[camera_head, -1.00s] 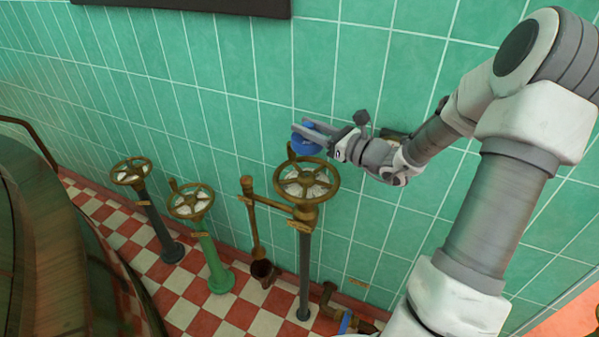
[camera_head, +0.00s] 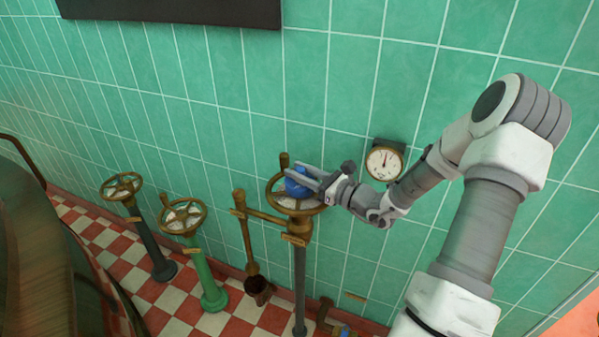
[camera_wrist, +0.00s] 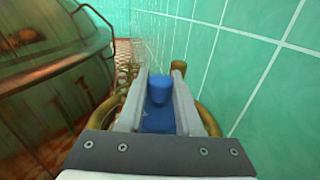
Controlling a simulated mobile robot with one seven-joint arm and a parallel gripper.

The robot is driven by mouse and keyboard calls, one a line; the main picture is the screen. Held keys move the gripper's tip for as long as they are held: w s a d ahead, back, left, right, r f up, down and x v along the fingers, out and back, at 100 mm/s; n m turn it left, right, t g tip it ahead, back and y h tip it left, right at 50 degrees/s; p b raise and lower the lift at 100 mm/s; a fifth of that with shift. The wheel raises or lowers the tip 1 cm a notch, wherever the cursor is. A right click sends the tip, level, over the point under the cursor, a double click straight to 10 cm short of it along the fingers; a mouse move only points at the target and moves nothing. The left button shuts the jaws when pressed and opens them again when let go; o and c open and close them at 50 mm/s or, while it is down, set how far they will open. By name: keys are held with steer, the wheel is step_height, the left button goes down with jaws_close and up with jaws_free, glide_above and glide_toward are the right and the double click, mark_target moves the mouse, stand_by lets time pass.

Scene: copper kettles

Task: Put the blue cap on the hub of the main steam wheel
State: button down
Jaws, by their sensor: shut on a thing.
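The blue cap (camera_head: 297,186) is between the fingers of my gripper (camera_head: 303,182), which is shut on it. In the wrist view the cap (camera_wrist: 160,105) shows between the two fingers (camera_wrist: 158,85). The wheel on the grey post (camera_head: 316,206) is brass, with a knob upright on its rim. In the head view the cap appears over the middle of this wheel. The wheel's rim also shows behind the fingers in the wrist view (camera_wrist: 104,112). The cap and fingers hide the hub, so I cannot tell whether the cap touches it.
A green-post wheel (camera_head: 183,216) and a dark-post wheel (camera_head: 122,187) stand to the left. A round gauge (camera_head: 384,163) is on the tiled wall at right. A large copper kettle (camera_head: 35,255) fills the left. Checkered floor (camera_head: 175,305) lies below.

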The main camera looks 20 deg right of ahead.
steer(key=shift+f, duration=0.15)
steer(key=c, duration=0.6)
jaws_free()
steer(key=shift+s+d+r, duration=0.15)
steer(key=shift+r, duration=0.05)
steer(key=p+v, duration=0.1)
steer(key=v, duration=1)
steer(key=shift+s+d, duration=0.2)
steer(key=shift+s, duration=0.1)
